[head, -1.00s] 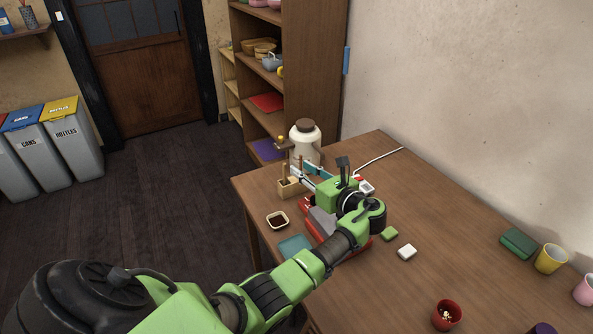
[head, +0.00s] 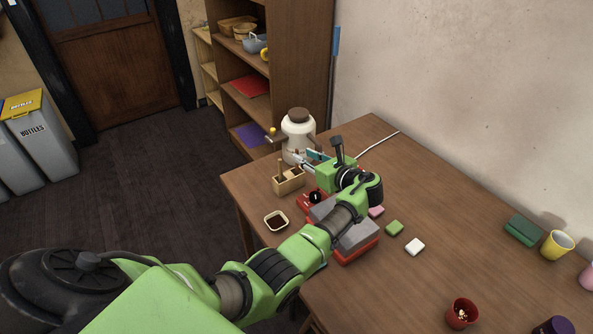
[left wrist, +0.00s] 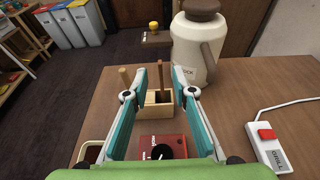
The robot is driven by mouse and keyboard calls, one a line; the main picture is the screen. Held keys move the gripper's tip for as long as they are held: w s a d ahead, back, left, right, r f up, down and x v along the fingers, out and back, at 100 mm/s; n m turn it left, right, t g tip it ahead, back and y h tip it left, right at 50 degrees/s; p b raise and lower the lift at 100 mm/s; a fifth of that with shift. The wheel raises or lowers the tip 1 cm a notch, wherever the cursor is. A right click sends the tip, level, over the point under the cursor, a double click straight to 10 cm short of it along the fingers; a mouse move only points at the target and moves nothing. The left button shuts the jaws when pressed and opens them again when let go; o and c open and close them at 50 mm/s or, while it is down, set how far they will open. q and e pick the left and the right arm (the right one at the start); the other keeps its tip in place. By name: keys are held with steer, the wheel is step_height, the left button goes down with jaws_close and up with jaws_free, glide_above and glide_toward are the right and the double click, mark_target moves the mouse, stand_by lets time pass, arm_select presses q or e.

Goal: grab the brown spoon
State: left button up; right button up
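A wooden holder (head: 292,185) stands on the table near its far left corner. In the left wrist view the holder (left wrist: 153,112) has a dark brown upright handle (left wrist: 161,77), likely the brown spoon, and a lighter handle (left wrist: 124,78) at its left. The spoon's lower end is hidden in the holder. My left gripper (head: 309,160) is above the table by the holder. In the wrist view the left gripper (left wrist: 158,72) is open, and the brown handle shows between its fingers without visible contact. My right gripper is out of view.
A white jug (head: 297,138) with a brown lid stands just behind the holder. A red appliance (head: 367,250) with a grey top lies below my forearm. A small sauce dish (head: 276,221) is at the left edge. A white switch box (left wrist: 268,148) with a cable lies right.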

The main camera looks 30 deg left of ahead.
mark_target(297, 149)
arm_select(q)
steer(key=x, duration=0.5)
steer(key=shift+a+r, duration=0.1)
steer(key=shift+r, duration=0.05)
steer(key=shift+w+a, duration=0.1)
steer(key=shift+a, duration=0.1)
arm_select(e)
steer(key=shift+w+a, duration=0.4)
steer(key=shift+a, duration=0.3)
arm_select(q)
jaws_close()
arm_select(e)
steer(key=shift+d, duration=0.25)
